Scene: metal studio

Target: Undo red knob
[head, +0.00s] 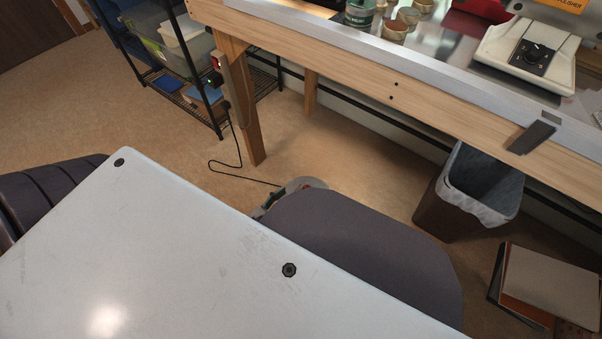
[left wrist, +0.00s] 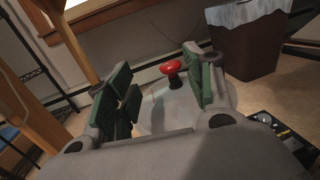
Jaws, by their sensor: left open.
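The red knob (left wrist: 173,67) has a round, flared head on a dark stem. In the left wrist view it rises from a pale, rounded surface (left wrist: 155,118). My left gripper (left wrist: 158,70) is open, its green-padded fingers on either side of the knob in the picture, with a gap to each. I cannot tell how far the knob lies beyond the fingertips. In the head view only a small grey, rounded part (head: 308,183) shows there, and the knob is not clear. My right gripper is in neither view.
A wooden workbench (head: 330,48) runs across the back. A bin with a pale liner (head: 455,205) stands below it, also in the left wrist view (left wrist: 245,45). A wire shelf (head: 190,110) is at back left, with a cord (head: 238,150) on the floor nearby. Folders (head: 548,282) stand at lower right.

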